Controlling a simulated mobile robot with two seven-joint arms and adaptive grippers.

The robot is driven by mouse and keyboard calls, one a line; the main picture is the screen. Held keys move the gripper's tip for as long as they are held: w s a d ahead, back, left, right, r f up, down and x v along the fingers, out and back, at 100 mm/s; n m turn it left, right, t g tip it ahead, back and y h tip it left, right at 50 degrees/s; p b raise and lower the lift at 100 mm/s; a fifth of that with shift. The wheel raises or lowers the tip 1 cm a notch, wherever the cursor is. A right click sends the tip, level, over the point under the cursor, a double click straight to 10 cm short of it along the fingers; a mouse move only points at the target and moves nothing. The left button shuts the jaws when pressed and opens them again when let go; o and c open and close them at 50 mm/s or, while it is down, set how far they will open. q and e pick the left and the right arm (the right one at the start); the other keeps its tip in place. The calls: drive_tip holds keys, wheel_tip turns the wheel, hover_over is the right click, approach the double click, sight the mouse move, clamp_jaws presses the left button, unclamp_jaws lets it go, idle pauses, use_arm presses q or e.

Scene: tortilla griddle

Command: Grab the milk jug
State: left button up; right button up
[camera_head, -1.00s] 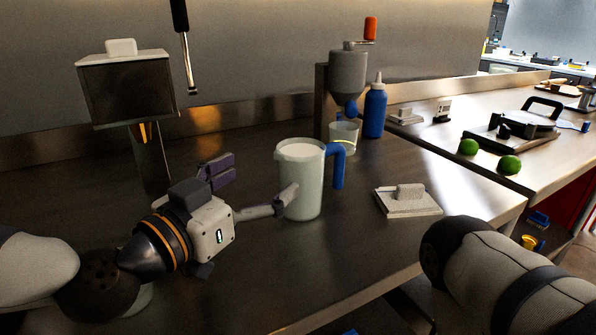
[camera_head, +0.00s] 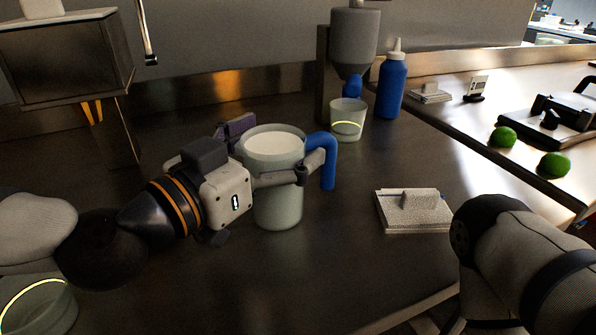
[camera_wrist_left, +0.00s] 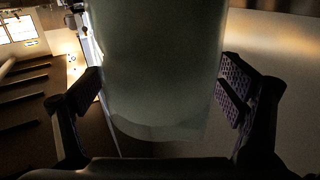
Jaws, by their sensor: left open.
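The milk jug (camera_head: 277,205) is a pale translucent jug with white liquid near its top and a blue handle (camera_head: 328,165) on its right side. It stands upright on the metal counter. My left gripper (camera_head: 272,155) is open around the jug, with one finger across its near side and the other partly hidden behind it. In the left wrist view the jug (camera_wrist_left: 160,75) fills the space between the two purple-padded fingers. A small gap shows beside the pads there. My right arm shows at the lower right, but its gripper is out of view.
A glass (camera_head: 347,120) and a blue bottle (camera_head: 391,85) stand behind the jug, near a grey dispenser (camera_head: 354,38). A flat press with a grip (camera_head: 413,211) lies to the right. Another glass (camera_head: 38,308) is at the lower left. Limes (camera_head: 503,136) lie on the right counter.

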use_arm(q)
drive_tip(key=shift+s+a+r, duration=0.1)
drive_tip(key=shift+s, duration=0.05)
drive_tip(key=c, duration=0.4)
drive_tip(key=shift+r, duration=0.1)
drive_tip(key=c, duration=1.6)
